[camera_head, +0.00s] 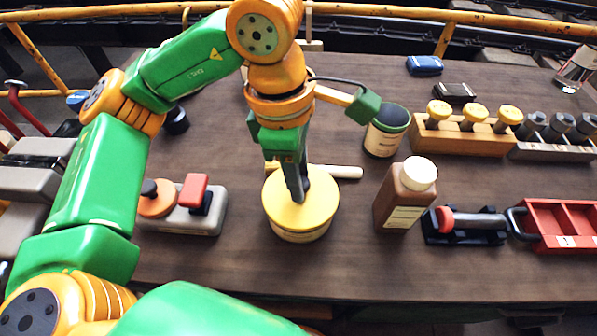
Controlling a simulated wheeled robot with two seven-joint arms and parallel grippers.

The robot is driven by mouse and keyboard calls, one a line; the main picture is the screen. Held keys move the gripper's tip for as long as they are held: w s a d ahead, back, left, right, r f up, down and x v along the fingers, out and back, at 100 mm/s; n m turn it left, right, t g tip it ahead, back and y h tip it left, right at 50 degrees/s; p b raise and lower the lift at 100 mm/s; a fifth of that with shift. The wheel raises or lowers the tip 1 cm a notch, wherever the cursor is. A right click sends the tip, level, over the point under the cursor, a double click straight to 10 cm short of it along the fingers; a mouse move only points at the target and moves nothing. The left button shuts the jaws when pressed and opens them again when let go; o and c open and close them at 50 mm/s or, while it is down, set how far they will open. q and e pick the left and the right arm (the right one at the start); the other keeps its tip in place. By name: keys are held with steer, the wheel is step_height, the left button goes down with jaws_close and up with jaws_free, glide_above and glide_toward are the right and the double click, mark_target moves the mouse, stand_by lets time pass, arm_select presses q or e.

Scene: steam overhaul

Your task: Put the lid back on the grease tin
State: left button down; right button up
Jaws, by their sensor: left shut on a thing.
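The yellow round lid (290,212) lies level over the grease tin (300,236), whose pale side shows just below the lid's front edge. I cannot tell whether the lid is fully seated or slightly above the rim. My left gripper (303,192) points down at the middle of the lid and is shut on its small dark knob, which the fingers partly hide. My right gripper is not in view.
A brown bottle (393,205) with a white cap and a dark-topped can (382,141) stand right of the lid. A pale handle (343,172) lies behind it. A grey block (205,218) with red and orange parts sits left. The front of the wooden bench (230,272) is clear.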

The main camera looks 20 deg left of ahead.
arm_select(q)
jaws_free()
stand_by(0.5)
steer(key=shift+r, duration=0.1)
step_height(320, 180, up, 7)
steer(key=p, duration=0.5)
steer(key=shift+p, duration=0.3)
steer(key=shift+c, duration=0.2)
jaws_close()
